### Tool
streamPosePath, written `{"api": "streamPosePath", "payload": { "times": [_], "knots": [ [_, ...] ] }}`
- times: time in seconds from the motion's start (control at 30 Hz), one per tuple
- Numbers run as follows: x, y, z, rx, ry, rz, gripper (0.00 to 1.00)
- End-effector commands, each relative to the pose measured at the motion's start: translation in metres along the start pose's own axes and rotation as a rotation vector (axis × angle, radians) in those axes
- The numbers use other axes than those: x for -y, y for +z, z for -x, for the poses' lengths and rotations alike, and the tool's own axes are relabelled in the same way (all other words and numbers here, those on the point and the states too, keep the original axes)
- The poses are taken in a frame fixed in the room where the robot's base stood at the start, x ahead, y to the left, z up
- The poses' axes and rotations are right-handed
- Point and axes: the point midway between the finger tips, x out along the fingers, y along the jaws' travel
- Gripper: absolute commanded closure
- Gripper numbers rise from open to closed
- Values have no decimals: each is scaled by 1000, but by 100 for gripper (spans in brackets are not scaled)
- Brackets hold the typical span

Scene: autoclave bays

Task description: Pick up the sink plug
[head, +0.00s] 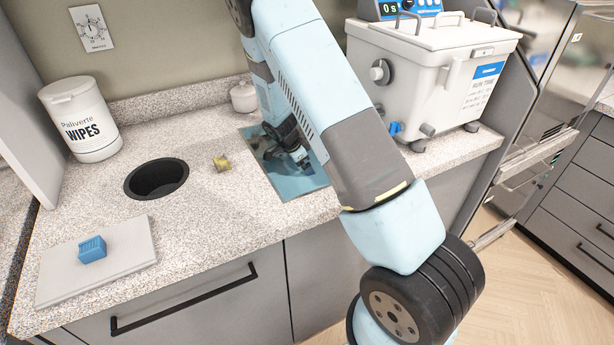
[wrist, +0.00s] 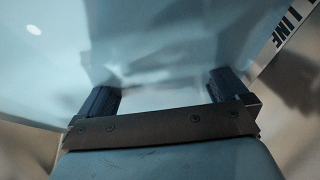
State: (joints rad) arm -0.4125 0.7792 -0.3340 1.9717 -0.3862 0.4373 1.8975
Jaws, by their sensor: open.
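No thing in view is plainly a sink plug. A pale blue surface fills most of that view. My arm hides part of the mat and the counter behind it.
A blue ribbed block (head: 92,249) lies on a pale board (head: 130,246) at the front left. A wipes tub (head: 82,120), a small lidded white jar (head: 244,97) and a white bath unit (head: 425,75) stand further back. Speckled counter (head: 215,215) is bare in front.

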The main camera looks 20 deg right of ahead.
Motion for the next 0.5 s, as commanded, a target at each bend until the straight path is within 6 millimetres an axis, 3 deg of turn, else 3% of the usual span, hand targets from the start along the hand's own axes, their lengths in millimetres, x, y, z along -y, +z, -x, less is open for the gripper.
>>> {"api": "streamPosePath", "payload": {
  "times": [0.13,0.37,0.5],
  "knots": [
    [0,0,-19,0,2,0,0],
    [0,0,-22,0,0,0,0],
    [0,0,-22,0,0,0,11]
  ]
}}
